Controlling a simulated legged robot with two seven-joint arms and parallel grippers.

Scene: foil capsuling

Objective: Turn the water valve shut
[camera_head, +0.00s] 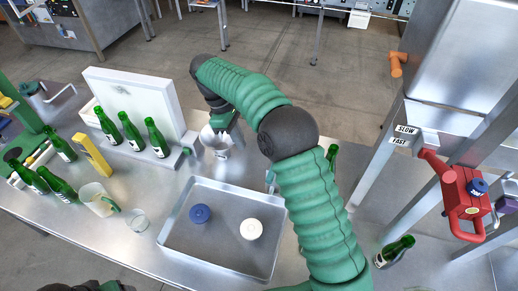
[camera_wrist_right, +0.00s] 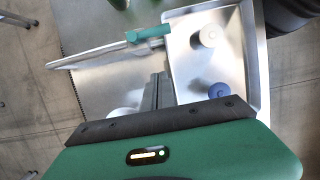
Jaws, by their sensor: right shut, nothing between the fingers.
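A teal lever handle (camera_wrist_right: 148,35), which looks like the water valve's, sits on a steel pipe-like part (camera_wrist_right: 90,57) in the right wrist view. In the head view a small teal bit (camera_head: 270,177) shows beside the tray's far right corner, mostly hidden by my right arm. My right gripper (camera_head: 219,150) is shut and empty over the far side of the table, left of the teal bit. In the right wrist view its fingers (camera_wrist_right: 160,80) point toward the handle, with a visible gap between. My left gripper is out of view.
A steel tray (camera_head: 188,245) holds a blue cap (camera_head: 200,213) and a white cap (camera_head: 250,229). Green bottles (camera_head: 130,130) stand by a white box (camera_head: 145,90). A glass jug (camera_head: 95,198) and beaker (camera_head: 137,220) are left. A red device (camera_head: 467,200) hangs at right.

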